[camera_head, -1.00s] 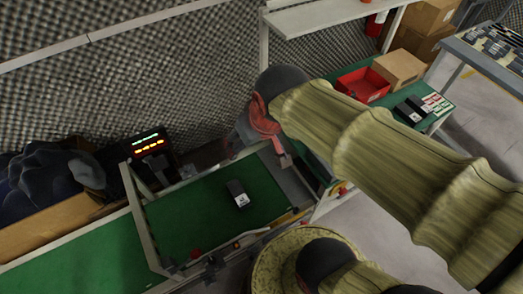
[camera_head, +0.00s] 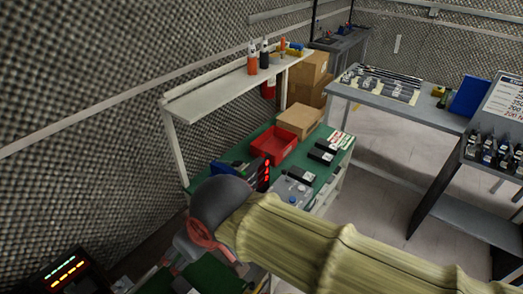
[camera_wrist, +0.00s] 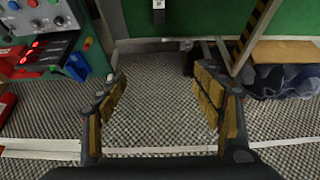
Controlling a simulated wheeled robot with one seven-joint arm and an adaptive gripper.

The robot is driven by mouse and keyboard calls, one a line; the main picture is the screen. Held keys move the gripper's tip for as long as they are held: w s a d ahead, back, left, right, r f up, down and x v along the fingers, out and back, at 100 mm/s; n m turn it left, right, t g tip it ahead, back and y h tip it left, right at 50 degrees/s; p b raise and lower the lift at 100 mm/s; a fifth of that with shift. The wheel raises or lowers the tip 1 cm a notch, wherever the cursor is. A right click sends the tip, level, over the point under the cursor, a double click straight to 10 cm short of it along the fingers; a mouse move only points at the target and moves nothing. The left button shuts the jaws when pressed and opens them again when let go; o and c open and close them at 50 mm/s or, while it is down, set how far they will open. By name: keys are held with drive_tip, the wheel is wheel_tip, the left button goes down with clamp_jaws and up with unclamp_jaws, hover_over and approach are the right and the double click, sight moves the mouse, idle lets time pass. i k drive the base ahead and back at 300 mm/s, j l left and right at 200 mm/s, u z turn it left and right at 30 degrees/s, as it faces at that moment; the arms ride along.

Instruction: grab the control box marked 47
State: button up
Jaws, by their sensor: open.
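Several small dark boxes with white labels are in view, and none of their markings can be read. In the head view one dark box (camera_head: 321,156) and another (camera_head: 299,176) lie on the green bench (camera_head: 337,163) at the centre. In the wrist view a dark box (camera_wrist: 158,11) with a white label sits on a green surface at the top edge, partly cut off. My gripper (camera_wrist: 160,78) is open and empty, its fingers wide apart below that box in the picture, with patterned wall between them. In the head view my arm hides most of the gripper.
A red bin (camera_head: 274,150) and a cardboard box (camera_head: 299,120) stand on the bench under a white shelf (camera_head: 220,92). A grey table (camera_head: 400,105) stands behind at right. The wrist view shows a control panel (camera_wrist: 45,35) at left and a striped post (camera_wrist: 250,35) at right.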

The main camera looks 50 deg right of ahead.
sight(319, 156)
drive_tip(key=z, duration=2.3)
drive_tip(key=i+l+u, duration=0.15)
drive_tip(key=i+l, duration=0.3)
drive_tip(key=i+l+u, duration=0.15)
drive_tip(key=i+l, duration=0.25)
drive_tip(key=i+l+u, duration=0.1)
drive_tip(key=i+l, duration=0.3)
drive_tip(key=l, duration=0.15)
drive_tip(key=i+l+u, duration=0.15)
drive_tip(key=i+l, duration=0.2)
drive_tip(key=l, duration=0.2)
